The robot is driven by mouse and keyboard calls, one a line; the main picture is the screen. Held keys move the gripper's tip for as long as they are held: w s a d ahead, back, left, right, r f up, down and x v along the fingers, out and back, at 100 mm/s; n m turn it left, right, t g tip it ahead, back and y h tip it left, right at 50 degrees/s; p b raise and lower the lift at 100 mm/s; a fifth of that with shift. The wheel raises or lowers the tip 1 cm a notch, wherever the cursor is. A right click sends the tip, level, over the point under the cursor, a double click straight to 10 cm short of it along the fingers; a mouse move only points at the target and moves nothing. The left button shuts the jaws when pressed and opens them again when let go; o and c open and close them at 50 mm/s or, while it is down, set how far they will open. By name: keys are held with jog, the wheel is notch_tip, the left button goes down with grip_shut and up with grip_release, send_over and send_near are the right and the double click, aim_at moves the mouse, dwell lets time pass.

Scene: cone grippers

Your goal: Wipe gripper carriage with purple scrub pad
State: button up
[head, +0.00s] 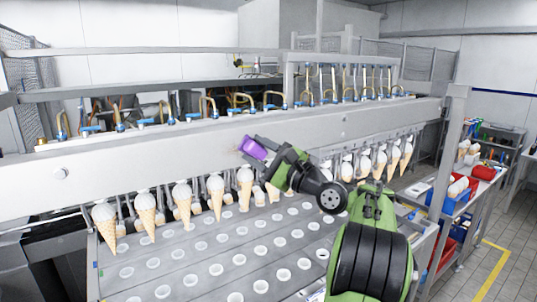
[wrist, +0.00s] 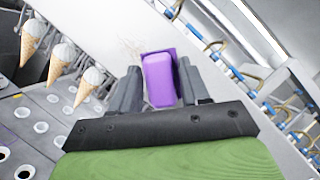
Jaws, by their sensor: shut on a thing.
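The gripper carriage (head: 130,163) is a long pale metal beam that runs across the machine in the head view, with a row of ice cream cones (head: 182,195) hanging below it. My gripper (head: 262,152) is at the front face of the carriage, near its middle. It is shut on the purple scrub pad (head: 252,148). In the wrist view the pad (wrist: 159,80) sits between the two dark fingers, with its far end at the pale carriage face (wrist: 120,30). Faint brownish marks (wrist: 128,50) show on the face just left of the pad. I cannot tell whether the pad touches the face.
A conveyor plate with rows of round holes (head: 215,269) lies below the carriage. Blue and brass fittings (head: 208,105) line the top. At right, a post (head: 449,150) stands before a bench with blue (head: 456,193) and red bins. Floor is open at far right.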

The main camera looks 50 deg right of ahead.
jog(key=shift+w+a+b, duration=0.15)
jog(key=shift+w+a, duration=0.25)
jog(key=shift+a, duration=0.85)
jog(key=shift+w+a+b, duration=0.2)
jog(key=shift+w+a, duration=0.15)
jog(key=shift+a, duration=0.9)
jog(key=shift+w+a+b, duration=0.15)
jog(key=shift+w+a, duration=0.25)
jog(key=shift+a, duration=0.85)
jog(key=shift+d, duration=0.1)
jog(key=shift+s+f, duration=0.1)
jog(key=shift+s, duration=0.45)
jog(key=s+b, duration=0.1)
jog(key=s+a+b, duration=0.1)
jog(key=s, duration=0.1)
jog(key=s+b, duration=0.1)
jog(key=shift+s+a, duration=0.3)
jog(key=shift+a, duration=0.05)
